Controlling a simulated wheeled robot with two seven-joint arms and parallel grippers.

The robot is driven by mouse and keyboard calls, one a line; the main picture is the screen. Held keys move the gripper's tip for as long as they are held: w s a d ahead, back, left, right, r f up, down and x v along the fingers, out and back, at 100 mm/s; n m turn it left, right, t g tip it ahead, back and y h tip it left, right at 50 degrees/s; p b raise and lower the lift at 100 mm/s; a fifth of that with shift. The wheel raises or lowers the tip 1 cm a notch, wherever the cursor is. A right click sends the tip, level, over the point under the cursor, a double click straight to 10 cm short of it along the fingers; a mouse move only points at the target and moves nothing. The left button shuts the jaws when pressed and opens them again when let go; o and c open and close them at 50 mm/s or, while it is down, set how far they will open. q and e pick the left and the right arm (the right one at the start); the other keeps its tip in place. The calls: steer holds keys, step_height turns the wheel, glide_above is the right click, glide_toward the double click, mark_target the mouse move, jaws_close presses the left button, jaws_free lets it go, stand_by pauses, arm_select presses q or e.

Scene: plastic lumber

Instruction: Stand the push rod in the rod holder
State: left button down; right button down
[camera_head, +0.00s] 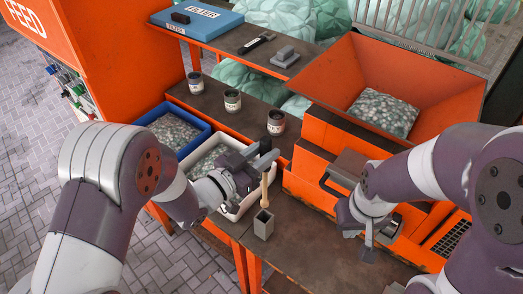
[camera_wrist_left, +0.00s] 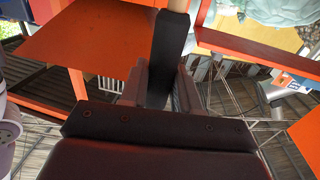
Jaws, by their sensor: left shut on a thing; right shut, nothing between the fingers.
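The push rod has a wooden handle (camera_head: 265,188) and a dark block-like head. My left gripper (camera_head: 262,158) is shut on the dark part, with the handle pointing down. In the left wrist view the dark part (camera_wrist_left: 171,50) stands between the fingers. The grey rod holder (camera_head: 263,224), a small square open-topped box, stands upright on the dark table, directly below the handle. My right gripper (camera_head: 369,250) is shut and empty, over the table to the right of the holder.
A white bin (camera_head: 236,212) and a blue bin (camera_head: 207,130) of grey pellets are left. Three dark cans, one here (camera_head: 232,101), stand on the shelf behind. An orange hopper (camera_head: 440,97) with a pellet bag is back right. Table around the holder's front is clear.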

mark_target(262, 202)
arm_select(q)
steer(key=shift+a+f+b, duration=0.1)
steer(key=shift+f+b, duration=0.15)
steer(key=shift+b, duration=0.15)
steer(key=shift+f+b, duration=7.6)
steer(key=shift+f, duration=0.6)
steer(key=c, duration=0.8)
jaws_free()
steer(key=shift+o, duration=0.2)
